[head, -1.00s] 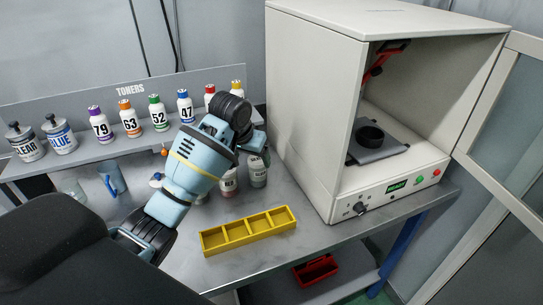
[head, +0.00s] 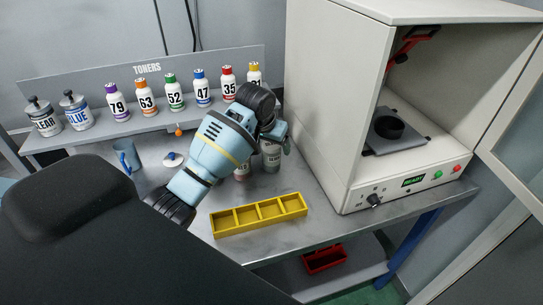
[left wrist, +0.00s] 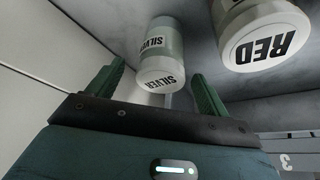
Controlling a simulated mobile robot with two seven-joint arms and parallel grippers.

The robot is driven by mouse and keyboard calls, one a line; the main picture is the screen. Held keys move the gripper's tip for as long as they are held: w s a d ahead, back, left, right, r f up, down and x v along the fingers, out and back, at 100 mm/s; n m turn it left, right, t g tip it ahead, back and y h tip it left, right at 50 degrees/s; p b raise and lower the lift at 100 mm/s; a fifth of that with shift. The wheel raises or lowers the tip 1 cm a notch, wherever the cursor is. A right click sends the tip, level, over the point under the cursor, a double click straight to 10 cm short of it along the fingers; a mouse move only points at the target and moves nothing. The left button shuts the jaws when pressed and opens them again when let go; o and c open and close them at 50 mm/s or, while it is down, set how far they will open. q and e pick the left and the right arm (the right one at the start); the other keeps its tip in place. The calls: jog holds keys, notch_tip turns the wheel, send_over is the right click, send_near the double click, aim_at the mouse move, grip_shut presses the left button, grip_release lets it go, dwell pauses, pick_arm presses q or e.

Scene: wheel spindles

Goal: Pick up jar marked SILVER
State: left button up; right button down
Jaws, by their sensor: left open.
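The jar marked SILVER (left wrist: 160,58) shows in the left wrist view, with its label on the side and on the white lid. It also shows in the head view (head: 271,158), partly behind my left gripper (head: 280,140). In the left wrist view my left gripper (left wrist: 156,88) is open, with a green finger on each side of the jar as seen from the camera. I cannot tell how far the fingertips are from it. My right gripper is not in view.
The jar marked RED (left wrist: 263,37) stands close beside the silver one. A yellow divided tray (head: 260,214) lies in front on the table. A white cabinet (head: 325,110) stands to the right. Numbered toner bottles (head: 175,93) line the shelf behind.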

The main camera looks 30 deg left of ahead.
pick_arm(q)
jog(key=shift+x, duration=1.9)
jog(key=shift+c, duration=0.5)
jog(key=c, duration=1.1)
jog(key=shift+r, duration=0.1)
jog(key=shift+r, duration=0.4)
jog(key=v, duration=0.2)
jog(key=shift+w+d+r, duration=0.1)
jog(key=shift+d+r, duration=0.05)
jog(key=shift+r, duration=0.25)
jog(key=s+d, duration=0.2)
jog(key=s, duration=0.2)
jog(key=s+d+r, duration=0.1)
jog(key=s+d, duration=0.2)
jog(key=s, duration=0.1)
jog(key=s+d, duration=0.3)
jog(key=s, duration=0.2)
jog(key=shift+s+r, duration=0.1)
jog(key=shift+r, duration=0.15)
